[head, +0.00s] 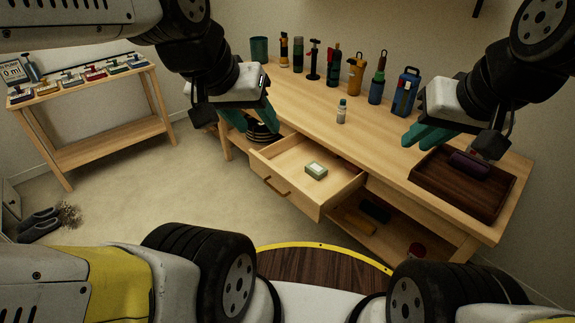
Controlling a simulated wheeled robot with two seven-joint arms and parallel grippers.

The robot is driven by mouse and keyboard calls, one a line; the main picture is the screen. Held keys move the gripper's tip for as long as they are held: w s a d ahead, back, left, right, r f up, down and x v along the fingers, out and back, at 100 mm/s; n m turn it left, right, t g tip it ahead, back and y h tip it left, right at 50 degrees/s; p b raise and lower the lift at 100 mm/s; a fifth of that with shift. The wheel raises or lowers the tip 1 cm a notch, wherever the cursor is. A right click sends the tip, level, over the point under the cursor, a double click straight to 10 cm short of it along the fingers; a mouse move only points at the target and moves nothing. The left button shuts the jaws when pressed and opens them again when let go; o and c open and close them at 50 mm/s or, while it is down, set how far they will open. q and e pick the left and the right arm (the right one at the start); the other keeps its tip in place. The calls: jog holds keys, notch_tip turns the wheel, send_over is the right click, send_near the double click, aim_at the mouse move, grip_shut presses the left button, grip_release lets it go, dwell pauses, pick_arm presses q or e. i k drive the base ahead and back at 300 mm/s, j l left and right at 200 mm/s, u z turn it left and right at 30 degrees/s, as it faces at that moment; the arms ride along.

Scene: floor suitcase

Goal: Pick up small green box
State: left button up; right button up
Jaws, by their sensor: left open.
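The small green box (316,170) lies in the open wooden drawer (284,186) of the workbench, near the middle of its bottom. It has a pale top and green edges. My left gripper (256,125) has teal fingers and is open, above and to the left of the drawer, apart from the box. A dark round, ringed thing shows behind its fingers. My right gripper (428,136) hangs over the bench's right part, near the dark tray, away from the box. Its fingers overlap in this view, so their opening is unclear.
Several bottles and tools stand along the bench's back, including a blue container (405,92). A small bottle (342,111) stands on the bench behind the drawer. A dark wooden tray (440,192) holds a purple thing (470,164).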

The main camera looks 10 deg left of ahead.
aim_at(316, 171)
jog(key=i+j, duration=0.25)
jog(key=i, duration=0.15)
jog(key=i+j+z, duration=0.15)
jog(key=i, duration=0.3)
